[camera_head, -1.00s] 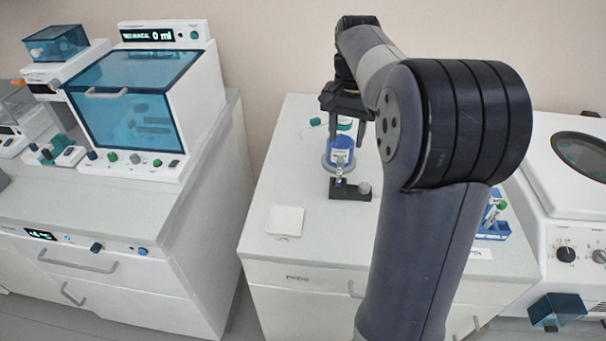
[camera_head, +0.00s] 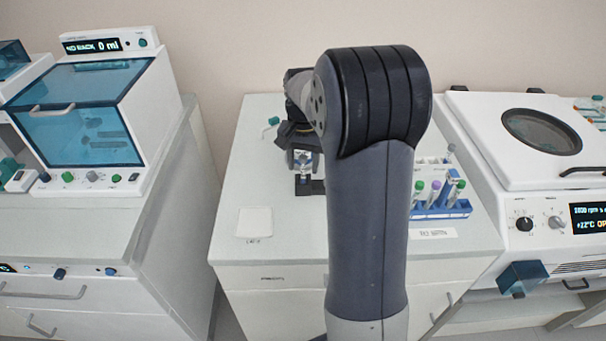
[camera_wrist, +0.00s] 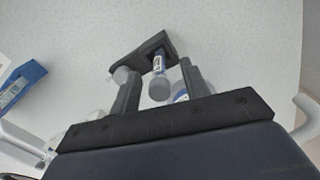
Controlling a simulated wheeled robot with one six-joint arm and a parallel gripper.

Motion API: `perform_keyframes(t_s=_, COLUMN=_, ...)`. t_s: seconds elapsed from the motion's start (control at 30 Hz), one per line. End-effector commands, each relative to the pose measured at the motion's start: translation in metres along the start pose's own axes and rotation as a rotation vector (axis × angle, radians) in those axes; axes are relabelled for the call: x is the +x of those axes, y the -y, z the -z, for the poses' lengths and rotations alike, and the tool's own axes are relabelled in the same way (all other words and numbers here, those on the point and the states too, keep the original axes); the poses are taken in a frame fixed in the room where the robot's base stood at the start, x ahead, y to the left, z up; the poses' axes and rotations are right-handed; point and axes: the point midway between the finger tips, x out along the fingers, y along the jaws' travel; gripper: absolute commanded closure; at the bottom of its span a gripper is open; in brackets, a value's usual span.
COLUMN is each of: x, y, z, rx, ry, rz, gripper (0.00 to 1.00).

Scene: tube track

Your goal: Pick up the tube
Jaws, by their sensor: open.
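In the wrist view a tube (camera_wrist: 158,86) with a grey cap and a blue-and-white label stands at a black stand (camera_wrist: 153,50) with a round grey knob. My gripper (camera_wrist: 161,76) is open, and its two dark fingers appear on either side of the tube, with gaps visible. In the head view my gripper (camera_head: 303,158) is over the back of the middle bench, partly hidden by my arm. The black stand (camera_head: 316,187) shows just below it. The tube is hard to make out there.
A blue rack (camera_head: 440,208) with several capped tubes stands to the right on the bench; it also shows in the wrist view (camera_wrist: 18,82). A white square pad (camera_head: 254,222) lies front left. A centrifuge (camera_head: 545,150) stands right, a blue-windowed machine (camera_head: 85,110) left.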

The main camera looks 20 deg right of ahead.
Motion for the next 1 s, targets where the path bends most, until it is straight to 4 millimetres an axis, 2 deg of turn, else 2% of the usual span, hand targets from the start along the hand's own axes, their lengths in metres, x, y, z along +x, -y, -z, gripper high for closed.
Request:
perform_keyframes(t_s=0.23, x=0.0020, y=0.0000, z=-0.0001, rx=0.000, ry=0.000, rz=0.000, gripper=0.56)
perform_keyframes(t_s=0.7, x=0.0016, y=0.0001, z=-0.0001, rx=0.000, ry=0.000, rz=0.000, gripper=0.95)
perform_keyframes(t_s=1.0, x=0.0005, y=0.0001, z=0.0000, rx=0.000, ry=-0.001, rz=0.000, gripper=0.96)
